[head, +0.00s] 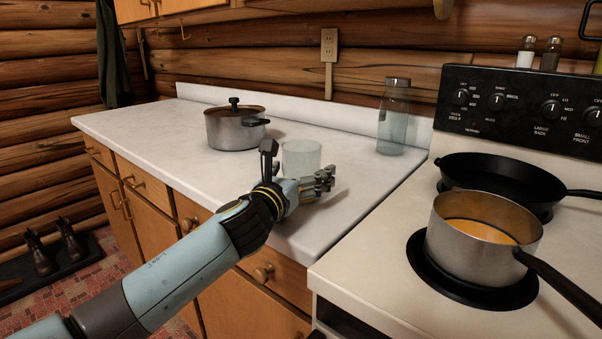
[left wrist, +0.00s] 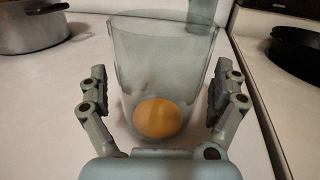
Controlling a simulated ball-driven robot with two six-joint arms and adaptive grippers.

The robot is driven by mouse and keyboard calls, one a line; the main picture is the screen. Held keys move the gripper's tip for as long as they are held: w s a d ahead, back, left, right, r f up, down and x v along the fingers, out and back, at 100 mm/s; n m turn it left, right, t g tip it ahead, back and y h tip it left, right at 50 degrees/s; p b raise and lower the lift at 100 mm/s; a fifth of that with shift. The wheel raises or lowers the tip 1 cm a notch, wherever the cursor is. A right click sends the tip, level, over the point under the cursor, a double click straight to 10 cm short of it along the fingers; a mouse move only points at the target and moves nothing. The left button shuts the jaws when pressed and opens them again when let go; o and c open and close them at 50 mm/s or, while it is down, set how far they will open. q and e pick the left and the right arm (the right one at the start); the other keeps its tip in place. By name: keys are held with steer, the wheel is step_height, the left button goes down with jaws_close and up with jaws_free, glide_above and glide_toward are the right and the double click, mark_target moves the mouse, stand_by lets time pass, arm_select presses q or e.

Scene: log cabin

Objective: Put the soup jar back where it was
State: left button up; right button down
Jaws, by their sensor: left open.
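A clear, open-topped glass jar (head: 301,157) stands upright on the white counter. In the left wrist view the jar (left wrist: 163,60) shows a round orange patch low down, seen through the glass. My left gripper (head: 297,168) is open, with one finger on each side of the jar. In the left wrist view a gap shows between each finger and the glass, so the gripper (left wrist: 160,100) appears not to touch it. A steel saucepan (head: 447,215) with orange soup in it stands on the front burner. My right gripper is not in view.
A taller lidded glass bottle (head: 394,120) stands at the back right of the counter. A lidded steel pot (head: 233,130) stands at the back left. A black skillet (head: 490,172) sits on the rear burner. The left counter (head: 130,122) is clear.

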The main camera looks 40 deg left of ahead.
arm_select(q)
steer(key=shift+s+r, duration=0.1)
steer(key=shift+r, duration=0.05)
steer(key=s, duration=0.4)
steer(key=s+d, duration=0.1)
steer(key=s, duration=0.2)
steer(key=s+d, duration=0.1)
steer(key=s, duration=0.3)
steer(key=shift+s+b, duration=0.3)
steer(key=shift+b, duration=0.1)
